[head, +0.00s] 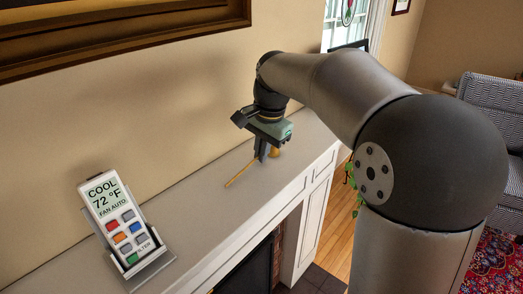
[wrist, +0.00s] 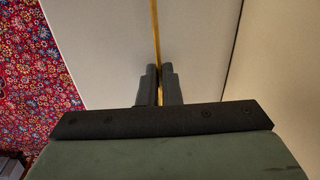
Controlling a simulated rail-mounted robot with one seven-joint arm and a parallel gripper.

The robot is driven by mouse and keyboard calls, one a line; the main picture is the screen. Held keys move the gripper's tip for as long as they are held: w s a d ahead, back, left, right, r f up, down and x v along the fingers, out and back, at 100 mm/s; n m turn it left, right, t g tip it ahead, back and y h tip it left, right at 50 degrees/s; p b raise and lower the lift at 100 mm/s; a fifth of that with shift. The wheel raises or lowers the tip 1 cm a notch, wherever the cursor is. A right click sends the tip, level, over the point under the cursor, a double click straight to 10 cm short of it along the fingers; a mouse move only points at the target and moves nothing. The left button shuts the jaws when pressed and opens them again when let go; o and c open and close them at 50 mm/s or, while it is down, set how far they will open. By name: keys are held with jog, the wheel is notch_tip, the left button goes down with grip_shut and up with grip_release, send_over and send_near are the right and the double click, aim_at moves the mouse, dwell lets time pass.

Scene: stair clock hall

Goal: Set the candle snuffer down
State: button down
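The candle snuffer (head: 240,175) is a thin golden rod with a small golden bell-like end at the right of my fingers in the head view. My gripper (head: 262,157) points down over the white mantel shelf (head: 205,208). In the wrist view the snuffer's rod (wrist: 155,35) runs between the two dark fingers of my gripper (wrist: 160,75), which are close together on either side of it. The snuffer is very near the shelf top; I cannot tell whether it touches. My fingers hide part of the rod.
A white thermostat remote (head: 120,220) stands in a grey holder on the shelf at left. The shelf between it and the snuffer is clear. A framed picture (head: 110,40) hangs on the wall above. A fireplace opening (head: 245,275) lies below the shelf.

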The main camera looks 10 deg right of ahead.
jog(key=shift+f, duration=0.2)
jog(key=c, duration=1.6)
grip_release()
jog(key=shift+r, duration=0.1)
jog(key=r, duration=0.3)
jog(key=s+d+r, duration=0.1)
jog(key=r, duration=0.7)
jog(key=shift+s+d+r, duration=0.15)
jog(key=shift+s+r, duration=0.05)
jog(key=shift+r, duration=0.35)
jog(key=shift+c, duration=1.2)
